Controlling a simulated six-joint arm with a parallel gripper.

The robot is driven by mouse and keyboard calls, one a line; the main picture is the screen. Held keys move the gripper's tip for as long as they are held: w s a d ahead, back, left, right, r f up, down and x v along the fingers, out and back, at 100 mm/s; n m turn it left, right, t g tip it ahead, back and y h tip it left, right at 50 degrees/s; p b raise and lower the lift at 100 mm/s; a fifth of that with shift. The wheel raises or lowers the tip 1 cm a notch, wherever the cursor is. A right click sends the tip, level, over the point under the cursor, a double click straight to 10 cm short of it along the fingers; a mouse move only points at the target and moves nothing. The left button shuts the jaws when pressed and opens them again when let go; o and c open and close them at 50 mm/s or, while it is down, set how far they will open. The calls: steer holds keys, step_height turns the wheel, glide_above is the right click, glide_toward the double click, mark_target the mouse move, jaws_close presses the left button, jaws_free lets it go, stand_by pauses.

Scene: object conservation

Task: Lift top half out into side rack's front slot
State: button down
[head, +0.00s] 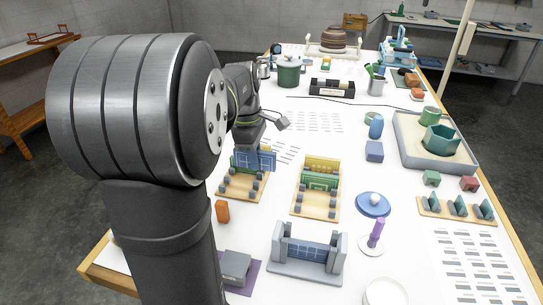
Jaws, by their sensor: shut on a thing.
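My gripper (252,146) points down over the left wooden rack (240,194) and is shut on a blue panel with pale grid lines (265,161). The panel is upright at that rack, beside a green panel (238,160); whether it rests in a slot is unclear. A similar blue panel (307,251) stands between the two posts of a grey frame (338,258) at the front. A second wooden rack (314,207), in the middle, holds a yellow panel (323,165) and green panels (320,182). My arm hides part of the left side.
An orange block (222,211) stands close in front of the left rack. A grey block (235,265) is at the front left. A blue disc (373,204) and a purple peg (377,233) stand at right. A grey tray (465,162) is farther right. Papers lie behind the racks.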

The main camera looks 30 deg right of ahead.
glide_above(242, 190)
steer(key=f, duration=0.2)
steer(key=shift+w+a+f, duration=0.1)
steer(key=shift+f, duration=1.55)
steer(key=shift+w+a+f, duration=0.1)
steer(key=shift+f, duration=1.5)
steer(key=shift+f, duration=1.05)
steer(key=c, duration=1.3)
jaws_free()
steer(key=r, duration=0.5)
steer(key=w+a+r, duration=0.1)
steer(key=r, duration=1.1)
steer(key=shift+w+a+r, duration=0.15)
steer(key=shift+w+a, duration=0.05)
